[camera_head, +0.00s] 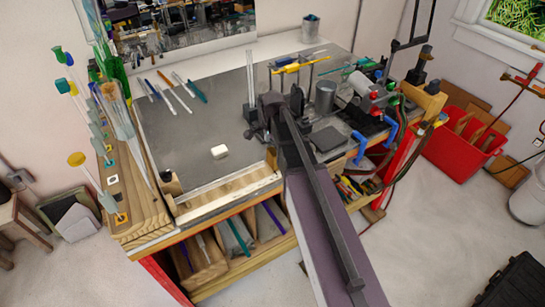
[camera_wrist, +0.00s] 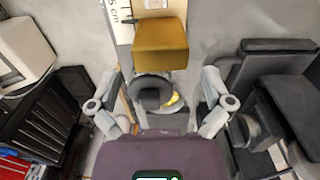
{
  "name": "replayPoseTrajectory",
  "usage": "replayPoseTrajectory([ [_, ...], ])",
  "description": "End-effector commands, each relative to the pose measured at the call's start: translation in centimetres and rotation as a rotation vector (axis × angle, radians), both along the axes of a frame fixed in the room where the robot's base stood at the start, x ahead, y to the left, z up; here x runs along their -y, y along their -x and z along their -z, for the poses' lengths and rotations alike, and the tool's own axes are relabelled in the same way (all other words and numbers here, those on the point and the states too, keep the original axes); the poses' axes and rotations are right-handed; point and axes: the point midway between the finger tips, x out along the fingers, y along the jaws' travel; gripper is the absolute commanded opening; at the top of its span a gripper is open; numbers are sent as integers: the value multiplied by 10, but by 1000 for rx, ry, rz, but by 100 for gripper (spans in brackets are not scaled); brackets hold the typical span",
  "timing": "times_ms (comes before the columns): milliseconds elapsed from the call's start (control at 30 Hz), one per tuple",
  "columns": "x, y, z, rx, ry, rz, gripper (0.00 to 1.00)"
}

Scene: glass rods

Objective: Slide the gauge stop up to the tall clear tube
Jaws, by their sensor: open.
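A tall clear tube (camera_head: 250,82) stands upright near the middle of the bench in the head view, just left of my gripper (camera_head: 271,100). In the wrist view my gripper (camera_wrist: 162,84) is open, with its fingers spread to either side. An amber block (camera_wrist: 160,45), which may be the gauge stop, sits on a pale strip with a printed scale (camera_wrist: 122,18), ahead of the fingers. A dark round part (camera_wrist: 152,90) shows between the fingers. I cannot clearly make out the gauge stop in the head view; my arm covers part of that area.
A grey cylinder (camera_head: 325,97), burner gear and blue hoses (camera_head: 385,138) crowd the right. Tall coloured rods (camera_head: 75,100) line the left edge. The bench's middle left is mostly clear.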

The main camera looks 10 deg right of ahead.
Motion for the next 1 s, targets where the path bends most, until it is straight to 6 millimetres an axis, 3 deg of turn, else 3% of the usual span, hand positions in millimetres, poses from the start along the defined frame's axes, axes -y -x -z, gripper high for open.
replayPoseTrajectory([
  [400,0,0,29,0,0,0,100],
  [900,0,0,32,0,0,0,100],
  [933,0,0,32,0,0,0,97],
  [1000,0,0,32,0,0,0,76],
])
